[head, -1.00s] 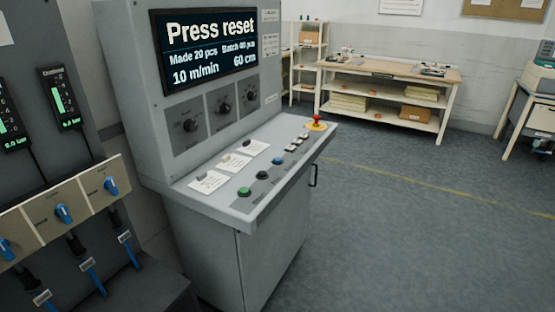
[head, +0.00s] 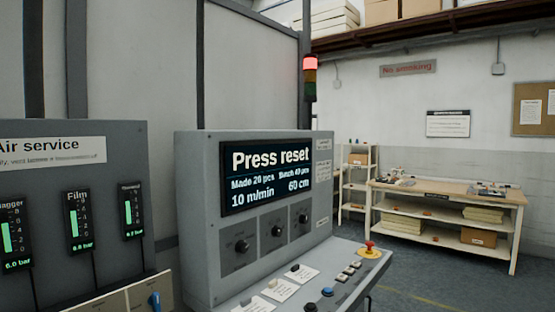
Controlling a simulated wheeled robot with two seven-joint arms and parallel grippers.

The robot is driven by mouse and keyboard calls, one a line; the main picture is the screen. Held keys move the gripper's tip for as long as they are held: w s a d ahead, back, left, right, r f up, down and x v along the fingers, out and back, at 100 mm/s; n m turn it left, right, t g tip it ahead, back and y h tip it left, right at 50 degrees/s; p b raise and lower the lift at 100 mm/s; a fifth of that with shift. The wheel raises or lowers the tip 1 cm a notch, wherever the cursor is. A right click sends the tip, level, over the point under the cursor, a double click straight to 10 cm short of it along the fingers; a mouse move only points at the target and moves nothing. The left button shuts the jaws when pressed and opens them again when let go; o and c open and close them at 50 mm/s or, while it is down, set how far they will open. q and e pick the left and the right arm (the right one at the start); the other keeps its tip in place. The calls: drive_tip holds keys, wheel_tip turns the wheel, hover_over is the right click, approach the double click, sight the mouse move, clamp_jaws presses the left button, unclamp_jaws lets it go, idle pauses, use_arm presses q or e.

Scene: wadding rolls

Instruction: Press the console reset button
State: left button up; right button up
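The grey console (head: 205,210) stands in the middle of the head view. Its screen (head: 266,176) reads "Press reset", with "Made 20 pcs", a batch figure, "10 m/min" and "60 cm". Below the screen are three dark knobs. The button labels are too small to read. The desk's near end is cut off by the bottom edge. Neither gripper is in view.
An air service panel (head: 60,200) with several green gauges and a blue-handled valve (head: 154,300) stands at the left. A signal tower shows a red light (head: 310,63). A wooden workbench (head: 450,195) and small shelf stand behind at the right. Floor right of the console is clear.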

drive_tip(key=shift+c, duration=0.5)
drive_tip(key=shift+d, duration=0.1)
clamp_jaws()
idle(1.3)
